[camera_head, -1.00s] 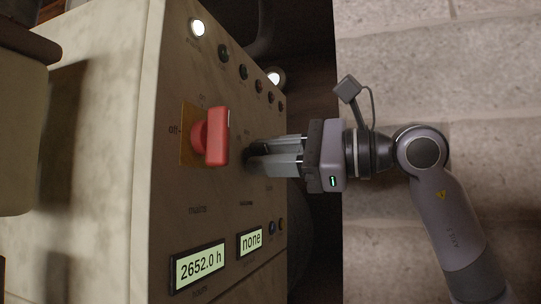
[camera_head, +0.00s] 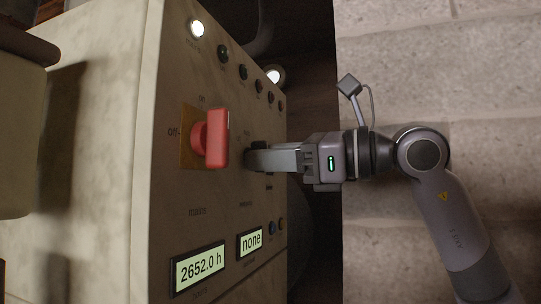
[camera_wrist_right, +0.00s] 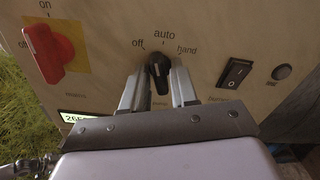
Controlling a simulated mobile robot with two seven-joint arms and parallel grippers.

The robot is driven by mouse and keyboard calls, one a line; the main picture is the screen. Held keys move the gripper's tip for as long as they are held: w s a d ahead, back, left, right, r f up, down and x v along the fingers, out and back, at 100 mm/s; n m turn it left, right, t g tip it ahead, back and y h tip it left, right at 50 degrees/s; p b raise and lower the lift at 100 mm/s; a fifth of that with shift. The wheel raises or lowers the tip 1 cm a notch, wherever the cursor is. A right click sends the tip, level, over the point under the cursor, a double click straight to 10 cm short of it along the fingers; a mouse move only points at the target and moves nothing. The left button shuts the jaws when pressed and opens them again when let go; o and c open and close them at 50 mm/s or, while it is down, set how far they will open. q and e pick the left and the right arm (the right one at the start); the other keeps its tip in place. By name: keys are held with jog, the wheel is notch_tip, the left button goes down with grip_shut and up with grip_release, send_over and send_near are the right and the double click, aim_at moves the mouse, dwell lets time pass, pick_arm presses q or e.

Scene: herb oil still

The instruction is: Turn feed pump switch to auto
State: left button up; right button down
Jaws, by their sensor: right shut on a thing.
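The feed pump switch is a black rotary knob (camera_wrist_right: 158,72) on the panel, with "off", "auto" and "hand" printed around its top. Its narrow grip points nearly straight up in the right wrist view, roughly toward "auto". My right gripper (camera_head: 251,158) is shut on this knob, one finger on each side of it in the right wrist view. In the head view the fingers hide most of the knob. My left gripper is not in view.
A red mains switch (camera_head: 217,138) on a yellow plate (camera_head: 187,137) sits beside the knob. Displays read "2652.0 h" (camera_head: 200,268) and "none" (camera_head: 250,242). A black rocker switch (camera_wrist_right: 235,73) is on the knob's other side. Stone floor (camera_head: 440,60) lies right of the cabinet.

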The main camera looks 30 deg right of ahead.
jog(key=shift+m, duration=1.6)
jog(key=c, duration=1.1)
grip_release()
jog(key=b+v, duration=0.1)
jog(key=v, duration=0.6)
jog(key=shift+s+b, duration=0.1)
jog(key=shift+b, duration=0.25)
